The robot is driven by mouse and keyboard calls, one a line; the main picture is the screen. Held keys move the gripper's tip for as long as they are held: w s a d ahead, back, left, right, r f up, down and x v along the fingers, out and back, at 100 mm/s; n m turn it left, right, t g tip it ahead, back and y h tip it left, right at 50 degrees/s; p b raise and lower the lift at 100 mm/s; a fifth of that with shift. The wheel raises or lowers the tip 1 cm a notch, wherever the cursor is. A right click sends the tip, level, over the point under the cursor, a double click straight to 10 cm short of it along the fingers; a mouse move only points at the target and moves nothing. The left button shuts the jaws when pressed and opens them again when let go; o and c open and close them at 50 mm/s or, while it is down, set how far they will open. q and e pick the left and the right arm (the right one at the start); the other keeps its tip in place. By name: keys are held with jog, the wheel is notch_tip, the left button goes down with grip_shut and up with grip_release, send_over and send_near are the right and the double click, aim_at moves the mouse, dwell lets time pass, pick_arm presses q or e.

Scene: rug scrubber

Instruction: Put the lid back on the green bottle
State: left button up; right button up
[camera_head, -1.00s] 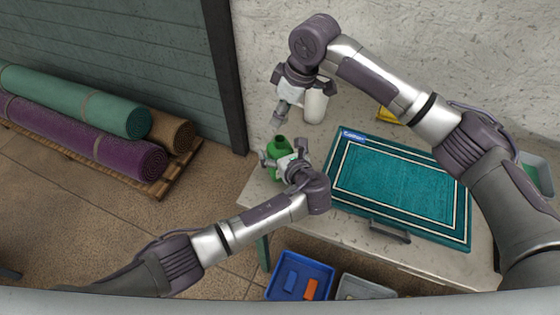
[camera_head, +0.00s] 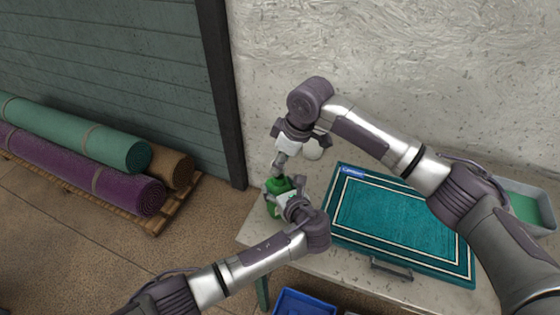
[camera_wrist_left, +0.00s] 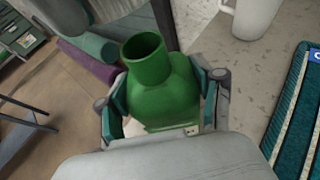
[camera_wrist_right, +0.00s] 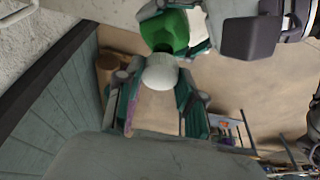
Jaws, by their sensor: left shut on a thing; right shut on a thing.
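The green bottle (camera_head: 279,185) stands at the left end of the table. My left gripper (camera_wrist_left: 165,110) is shut around its body; in the left wrist view the bottle's mouth (camera_wrist_left: 143,47) is open and uncovered. My right gripper (camera_wrist_right: 156,95) is shut on a pale rounded lid (camera_wrist_right: 160,72). In the right wrist view the lid is close to the bottle's dark opening, with the green bottle (camera_wrist_right: 168,28) just beyond it. In the head view my right gripper (camera_head: 280,163) is above the bottle; the lid is too small there to judge any contact.
A white container (camera_head: 314,150) stands behind the grippers; it also shows in the left wrist view (camera_wrist_left: 257,14). A teal rug in a tray (camera_head: 395,215) covers the table's middle. A grey bin (camera_head: 530,205) is at the right, a blue bin (camera_head: 302,303) in front, and rolled rugs (camera_head: 80,140) at the left.

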aim_at(280, 176)
jog(key=shift+f, duration=0.55)
jog(key=shift+f, duration=0.15)
jog(key=shift+f, duration=0.7)
jog(key=shift+f, duration=0.6)
